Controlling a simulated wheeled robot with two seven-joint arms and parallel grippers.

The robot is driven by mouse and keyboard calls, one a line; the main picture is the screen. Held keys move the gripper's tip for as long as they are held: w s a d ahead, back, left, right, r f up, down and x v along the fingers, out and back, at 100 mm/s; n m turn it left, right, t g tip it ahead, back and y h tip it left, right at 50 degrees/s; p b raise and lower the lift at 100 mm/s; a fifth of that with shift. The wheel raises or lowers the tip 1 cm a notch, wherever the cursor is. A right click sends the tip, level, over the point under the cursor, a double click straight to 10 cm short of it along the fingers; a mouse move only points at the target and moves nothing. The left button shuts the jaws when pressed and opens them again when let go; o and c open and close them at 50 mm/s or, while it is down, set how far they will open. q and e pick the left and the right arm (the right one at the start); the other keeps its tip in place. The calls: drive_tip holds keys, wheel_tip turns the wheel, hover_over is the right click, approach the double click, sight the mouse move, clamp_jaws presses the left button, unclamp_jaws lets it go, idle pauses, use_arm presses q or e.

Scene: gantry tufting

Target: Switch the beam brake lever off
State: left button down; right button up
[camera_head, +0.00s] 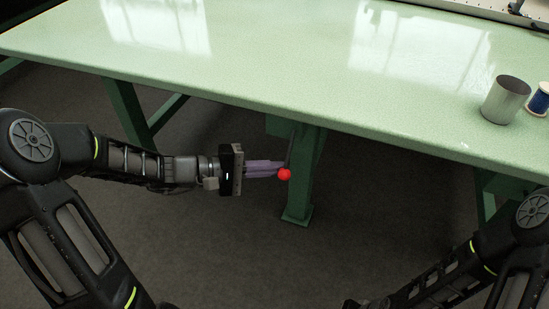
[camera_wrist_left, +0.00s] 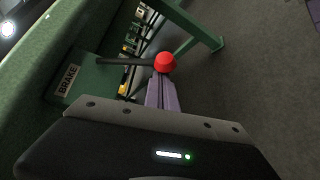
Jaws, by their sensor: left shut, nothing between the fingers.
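The brake lever ends in a red ball knob (camera_head: 285,174), below the table's front edge and in front of a green leg. In the left wrist view the red knob (camera_wrist_left: 164,62) sits on a dark rod (camera_wrist_left: 125,61) that runs left to a green plate with a label reading BRAKE (camera_wrist_left: 67,80). My left gripper (camera_head: 279,169) is shut and empty, its purple fingers pointing right. The fingertips (camera_wrist_left: 163,80) are at the knob; I cannot tell whether they touch it. Only part of my right arm shows at the lower right; its gripper is out of view.
The pale green table (camera_head: 260,70) spreads above the lever, its front edge over my left gripper. A grey metal cup (camera_head: 506,100) and a blue thread spool (camera_head: 539,101) stand on it at the right. A green leg (camera_head: 301,190) stands behind the knob. The floor in front is clear.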

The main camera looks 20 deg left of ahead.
use_arm(q)
drive_tip(key=s+r+n+g+y+p, duration=0.2)
drive_tip(key=s+r+n+g+p, duration=0.2)
drive_tip(key=p, duration=1.6)
drive_tip(key=shift+s+r+n+g, duration=0.25)
drive_tip(key=shift+r+n+g, duration=0.5)
drive_tip(key=shift+r, duration=0.95)
drive_tip(key=f+b, duration=0.2)
drive_tip(key=w+a+f+b, duration=0.1)
drive_tip(key=f, duration=0.1)
drive_tip(key=v, duration=1)
drive_tip(key=shift+w+a+r+p, duration=0.2)
drive_tip(key=shift+w+r+p, duration=0.1)
drive_tip(key=shift+w+r, duration=0.05)
